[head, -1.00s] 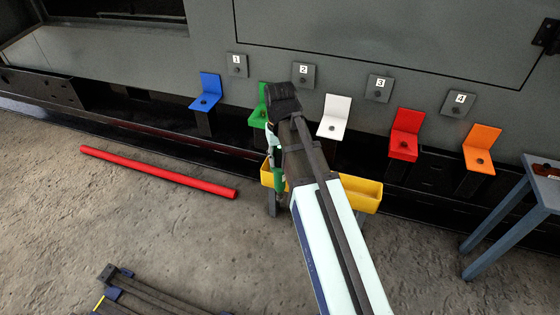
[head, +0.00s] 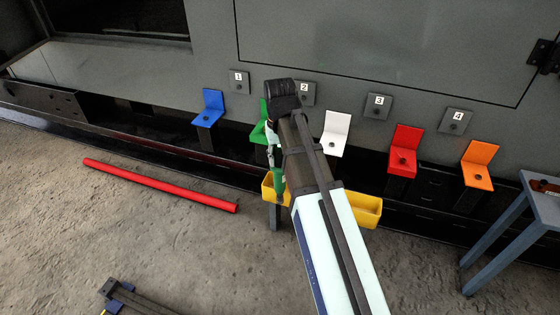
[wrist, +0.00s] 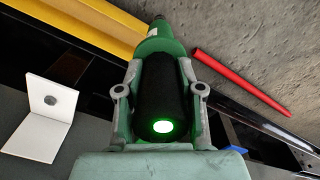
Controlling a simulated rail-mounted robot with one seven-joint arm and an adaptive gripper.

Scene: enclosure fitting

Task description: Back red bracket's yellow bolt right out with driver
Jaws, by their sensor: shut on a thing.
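The red bracket (head: 404,160) stands in the row along the enclosure, between the white and orange brackets, with a dark round spot on its ledge. I cannot make out a yellow bolt on it. My gripper (wrist: 158,82) is shut on the driver (wrist: 160,45), which has a green body, a black grip and a lit green end. In the head view the driver (head: 278,181) hangs in front of the yellow bin, left of the red bracket and well apart from it. My arm hides much of the gripper there.
Blue (head: 208,108), green (head: 259,133), white (head: 335,133) and orange (head: 478,163) brackets flank the red one. A yellow bin (head: 365,208) stands behind my arm. A red bar (head: 160,185) lies on the floor. A grey table (head: 540,200) stands at right.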

